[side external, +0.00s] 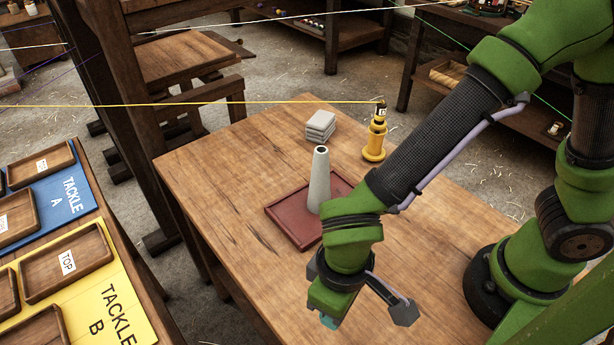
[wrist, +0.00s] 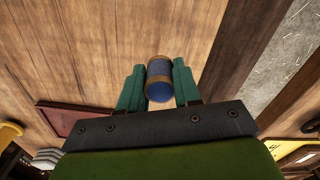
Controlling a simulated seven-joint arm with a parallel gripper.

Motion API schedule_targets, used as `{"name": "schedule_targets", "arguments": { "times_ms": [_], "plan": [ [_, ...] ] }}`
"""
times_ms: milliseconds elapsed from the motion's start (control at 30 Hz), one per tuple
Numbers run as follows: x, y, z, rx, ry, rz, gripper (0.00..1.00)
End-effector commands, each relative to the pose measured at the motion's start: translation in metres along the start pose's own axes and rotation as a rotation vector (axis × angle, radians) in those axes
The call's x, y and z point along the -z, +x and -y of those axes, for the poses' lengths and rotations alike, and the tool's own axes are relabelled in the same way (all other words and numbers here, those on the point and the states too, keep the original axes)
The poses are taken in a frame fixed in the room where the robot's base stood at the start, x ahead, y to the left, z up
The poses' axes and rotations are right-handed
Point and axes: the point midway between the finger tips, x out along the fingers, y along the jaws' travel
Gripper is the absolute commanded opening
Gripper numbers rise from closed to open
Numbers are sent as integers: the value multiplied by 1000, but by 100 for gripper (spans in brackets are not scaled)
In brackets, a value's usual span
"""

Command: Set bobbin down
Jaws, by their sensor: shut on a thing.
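My gripper (wrist: 158,84) is shut on a bobbin (wrist: 159,70) wound with blue thread, with tan wooden ends. The wrist view shows the bobbin between the two teal fingers, with the wooden table top beyond it. In the side external view my gripper (side external: 328,321) points down over the near part of the table (side external: 215,170). The bobbin is hidden there behind my gripper. I cannot tell whether it touches the table.
A dark red tray (side external: 277,211) carries a grey cone (side external: 320,180). Behind are grey stacked blocks (side external: 320,126) and a yellow spool stand (side external: 375,135) with a yellow line running left. Blue and yellow boards (side external: 120,285) with wooden trays stand at left. Table around my gripper looks clear.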

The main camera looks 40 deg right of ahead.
Motion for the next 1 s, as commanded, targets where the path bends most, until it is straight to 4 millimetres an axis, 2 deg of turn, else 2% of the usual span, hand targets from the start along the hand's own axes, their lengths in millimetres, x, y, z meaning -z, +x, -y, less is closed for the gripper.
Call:
{"name": "schedule_targets", "arguments": {
  "times_ms": [33,100,233,500,933,967,1000],
  "plan": [
    [-13,5,-2,-2,-67,1,4],
    [-25,10,-3,-1,-147,1,4],
    [-38,20,-5,-1,-261,2,4],
    [-35,46,-2,0,-283,3,4],
    [-34,52,-2,0,-278,1,4],
    [-34,51,-2,1,-277,0,37],
    [-34,51,-2,1,-277,0,43]
  ]
}}
